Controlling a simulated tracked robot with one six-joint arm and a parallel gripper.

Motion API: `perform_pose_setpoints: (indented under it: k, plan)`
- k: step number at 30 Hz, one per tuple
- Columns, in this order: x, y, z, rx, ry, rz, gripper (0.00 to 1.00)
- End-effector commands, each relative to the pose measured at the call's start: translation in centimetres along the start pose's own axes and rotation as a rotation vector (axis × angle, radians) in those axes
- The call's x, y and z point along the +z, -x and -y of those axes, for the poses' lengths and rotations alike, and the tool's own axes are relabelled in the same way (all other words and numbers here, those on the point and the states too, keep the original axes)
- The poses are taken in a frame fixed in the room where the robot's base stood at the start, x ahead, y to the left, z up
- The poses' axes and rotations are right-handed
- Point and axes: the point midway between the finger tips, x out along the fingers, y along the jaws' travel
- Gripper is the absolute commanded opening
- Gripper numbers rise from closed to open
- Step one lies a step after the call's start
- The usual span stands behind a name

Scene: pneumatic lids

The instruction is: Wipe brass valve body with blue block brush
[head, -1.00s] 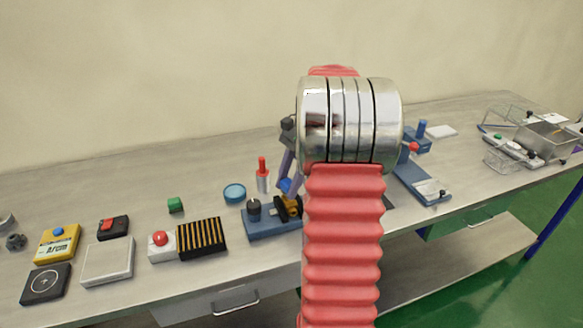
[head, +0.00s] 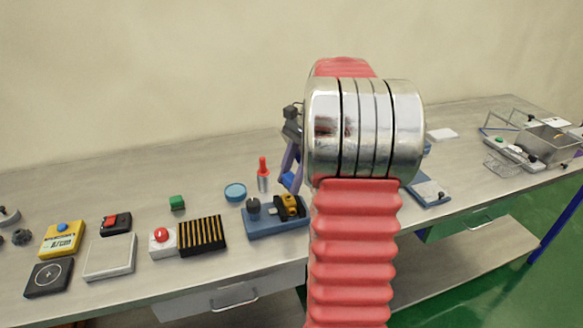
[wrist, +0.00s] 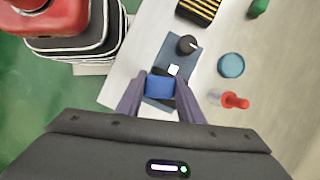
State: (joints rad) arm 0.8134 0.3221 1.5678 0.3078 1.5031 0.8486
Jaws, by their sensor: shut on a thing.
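My gripper (wrist: 160,90) is shut on the blue block brush (wrist: 160,87) in the wrist view. In the head view my arm covers part of the gripper, and a bit of the blue brush (head: 288,179) shows between the purple fingers. The brass valve body (head: 291,205) sits on a blue base plate (head: 274,229) beside a dark knob (head: 253,207). The brush is just behind the valve body in the head view; I cannot tell whether they touch. In the wrist view the held brush hides most of the valve body.
A red-capped bottle (head: 263,177) and a blue round dish (head: 235,192) stand near the base plate. A black-and-yellow striped block (head: 202,235) and a red button box (head: 162,240) lie to the left.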

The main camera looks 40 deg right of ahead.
Motion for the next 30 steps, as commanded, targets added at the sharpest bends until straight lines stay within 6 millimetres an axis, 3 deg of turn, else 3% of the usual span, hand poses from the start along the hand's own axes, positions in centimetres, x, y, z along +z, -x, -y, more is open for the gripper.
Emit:
perform_pose_setpoints:
  k: [12,30]
  plan:
    - [1.6,2.9,0.3,0.003,0.011,-0.001,0.13]
    - [1.8,2.9,0.3,0.006,0.014,0.000,0.13]
